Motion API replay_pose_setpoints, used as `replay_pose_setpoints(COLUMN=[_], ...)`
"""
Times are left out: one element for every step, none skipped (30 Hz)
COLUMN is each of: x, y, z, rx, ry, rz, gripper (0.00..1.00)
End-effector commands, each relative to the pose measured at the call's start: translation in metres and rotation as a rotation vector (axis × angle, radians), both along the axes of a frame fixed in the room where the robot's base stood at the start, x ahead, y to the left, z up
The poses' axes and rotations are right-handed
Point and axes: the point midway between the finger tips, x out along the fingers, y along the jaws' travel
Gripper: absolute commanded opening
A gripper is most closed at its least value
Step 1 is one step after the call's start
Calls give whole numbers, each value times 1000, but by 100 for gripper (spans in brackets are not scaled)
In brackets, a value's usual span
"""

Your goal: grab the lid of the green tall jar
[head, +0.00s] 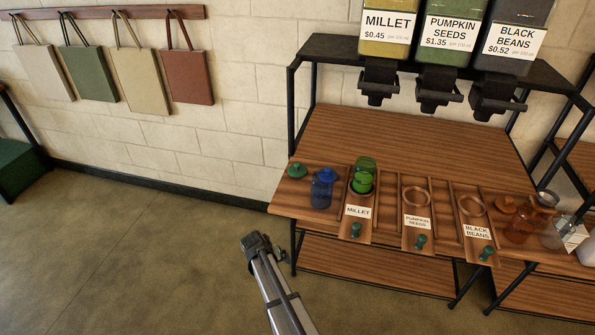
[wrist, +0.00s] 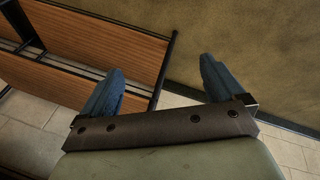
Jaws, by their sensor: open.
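A green lid with a small knob (head: 297,170) lies at the left end of the wooden counter, apart from any jar. The green tall glass jar (head: 363,178) stands to its right in the slot behind the MILLET label. My gripper (head: 256,243) is in front of and below the counter's left end, over the floor, away from both lid and jar. The wrist view shows my gripper (wrist: 161,70) with its two blue-grey fingers apart and nothing between them. Neither the lid nor the jar shows in the wrist view.
A blue jar with a blue lid (head: 321,190) stands between the green lid and the green jar. An orange-brown jar (head: 519,228) stands at the right. Dispensers with black spouts (head: 378,82) hang above the counter (head: 400,140). The floor (head: 120,235) at left is clear.

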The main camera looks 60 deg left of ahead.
Motion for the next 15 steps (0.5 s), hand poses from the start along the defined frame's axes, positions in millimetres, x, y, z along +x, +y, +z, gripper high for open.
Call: replay_pose_setpoints(x=[-15, -22, -30, -34, -39, -44, -47, -50, -52, -52, -52, -50, -48, -45, -39], y=[24, 34, 46, 54, 62, 72, 79, 86, 94, 100, 105, 112, 116, 120, 124], z=[22, 34, 50, 62, 74, 91, 104, 116, 133, 145, 159, 175, 187, 200, 216], rx=[15, 21, 26, 30, 34, 39, 41, 44, 47, 49, 50, 49, 48, 46, 43], ry=[-1, -1, 0, -1, -2, -4, -7, -8, -13, -14, -18, -19, -20, -20, -17], rz=[79, 127, 193, 242, 291, 357, 405, 452, 511, 552, 592, 637, 667, 695, 727], gripper=[95, 95, 95, 95, 95, 95, 95, 95, 95, 95, 95, 95, 95, 95, 95])
